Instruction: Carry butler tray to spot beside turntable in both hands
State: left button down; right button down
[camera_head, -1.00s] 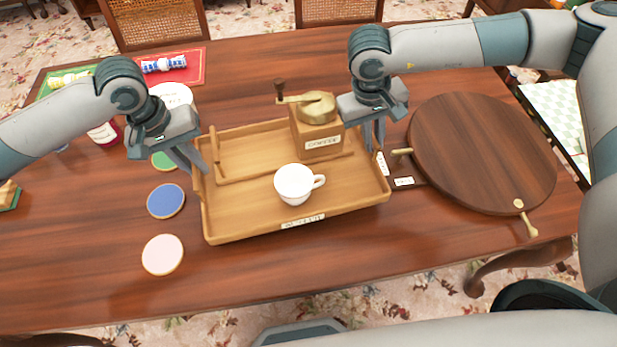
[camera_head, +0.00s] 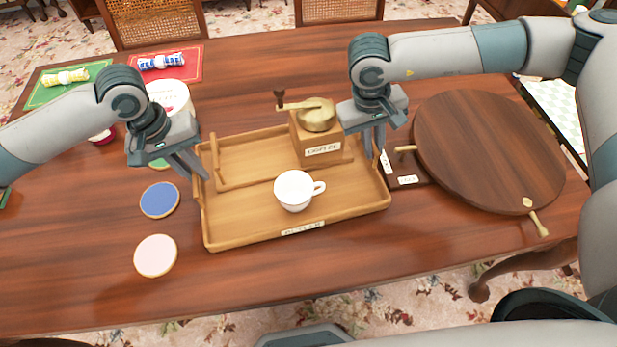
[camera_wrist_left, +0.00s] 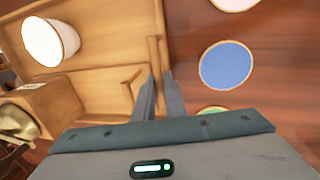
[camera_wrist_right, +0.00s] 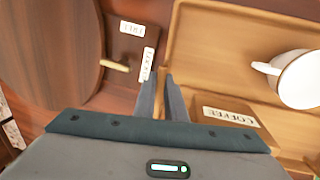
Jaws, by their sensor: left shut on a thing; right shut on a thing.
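The wooden butler tray (camera_head: 255,228) is in the middle of the head view, held at both ends. It carries a white cup (camera_head: 294,190) and a wooden coffee grinder (camera_head: 322,146) with a brass top and crank. My left gripper (camera_head: 198,176) is shut on the tray's left end wall, which also shows in the left wrist view (camera_wrist_left: 155,50). My right gripper (camera_head: 374,150) is shut on the tray's right end, also seen in the right wrist view (camera_wrist_right: 168,50). The round dark wood turntable (camera_head: 490,150) is right of the tray. I cannot tell whether the tray touches the table.
A blue coaster (camera_head: 160,200) and a pink coaster (camera_head: 155,256) lie left of the tray; a green one is partly hidden. Rolled napkins on red and green mats (camera_head: 190,66) are at the back left.

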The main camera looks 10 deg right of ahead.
pick_arm(q)
jog(key=shift+f, duration=0.25)
pick_arm(e)
jog(key=shift+f, duration=0.2)
pick_arm(q)
jog(key=c, duration=1.8)
grip_release()
jog(key=shift+r, duration=0.1)
pick_arm(e)
jog(key=c, duration=1.8)
grip_release()
pick_arm(q)
jog(key=shift+s, duration=0.1)
pick_arm(e)
jog(key=shift+s+r, duration=0.1)
pick_arm(q)
jog(key=shift+r, duration=0.2)
jog(key=r, duration=0.3)
jog(key=a+r, duration=0.1)
jog(key=r, duration=0.3)
jog(key=a+r, duration=0.1)
jog(key=r, duration=0.3)
jog(key=shift+s+a+r, duration=0.1)
jog(key=shift+a+r, duration=0.1)
jog(key=shift+r, duration=0.05)
pick_arm(e)
jog(key=shift+r, duration=0.15)
